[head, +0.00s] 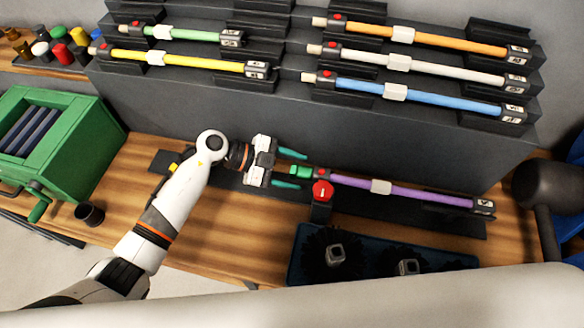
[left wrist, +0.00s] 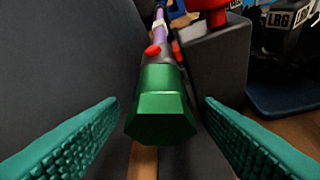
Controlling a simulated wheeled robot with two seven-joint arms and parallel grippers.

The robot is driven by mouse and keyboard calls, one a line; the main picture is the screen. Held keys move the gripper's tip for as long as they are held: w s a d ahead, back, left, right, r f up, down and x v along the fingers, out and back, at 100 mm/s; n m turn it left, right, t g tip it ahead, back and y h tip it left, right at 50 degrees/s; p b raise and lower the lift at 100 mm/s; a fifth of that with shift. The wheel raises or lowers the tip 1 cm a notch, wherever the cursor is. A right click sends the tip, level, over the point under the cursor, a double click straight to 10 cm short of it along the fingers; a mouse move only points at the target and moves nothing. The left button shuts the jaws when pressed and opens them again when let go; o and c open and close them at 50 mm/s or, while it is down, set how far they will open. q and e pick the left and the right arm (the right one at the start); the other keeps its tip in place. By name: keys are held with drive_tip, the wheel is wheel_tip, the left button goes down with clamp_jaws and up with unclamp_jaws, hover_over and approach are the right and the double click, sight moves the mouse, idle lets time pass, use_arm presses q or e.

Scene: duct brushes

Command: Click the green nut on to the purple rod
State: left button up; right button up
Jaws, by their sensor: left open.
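The purple rod (head: 430,196) lies level along the bench fixture, with a white sleeve at its middle and a dark labelled cap at its right end. The green nut (head: 300,172) sits at the rod's left end, in line with it. In the left wrist view the nut (left wrist: 160,108) is a green hexagonal piece against the dark collar with a red button; I cannot tell if it is fully seated. My left gripper (head: 291,169) is open, its teal fingers on either side of the nut with gaps between. The right gripper is not in view.
A red knob on a black post (head: 322,192) stands close beside the nut. A blue tray (head: 300,262) with black brushes lies in front. Racked coloured rods (head: 430,90) stand behind. A green crate-like machine (head: 70,145) is at left, and a black mallet (head: 545,190) at right.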

use_arm(q)
drive_tip(key=b+v, duration=0.2)
drive_tip(key=v, duration=1)
drive_tip(key=shift+s, duration=0.1)
